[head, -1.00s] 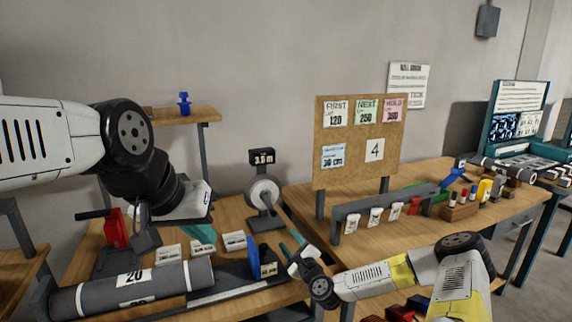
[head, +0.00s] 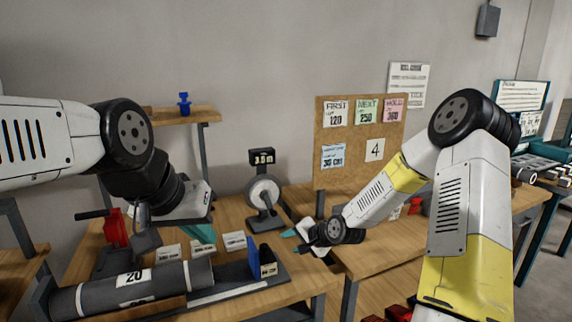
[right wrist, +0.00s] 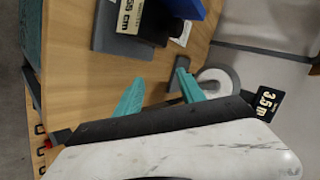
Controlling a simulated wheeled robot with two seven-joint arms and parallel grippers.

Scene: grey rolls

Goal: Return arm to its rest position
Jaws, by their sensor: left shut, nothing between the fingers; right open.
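My right arm reaches in from the right in the head view, its elbow raised high in front of the table on the right. My left arm comes in from the left. My left gripper (head: 203,233) is shut and empty, pointing down above the small white labels on the left table; its fingers are partly hidden by its own body.
A grey roll (head: 170,281) marked 20 lies at the left table's front. A blue plate (head: 253,257) stands beside it. A board with notes (head: 333,165) stands on the right table (head: 375,253), whose objects my right arm partly hides.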

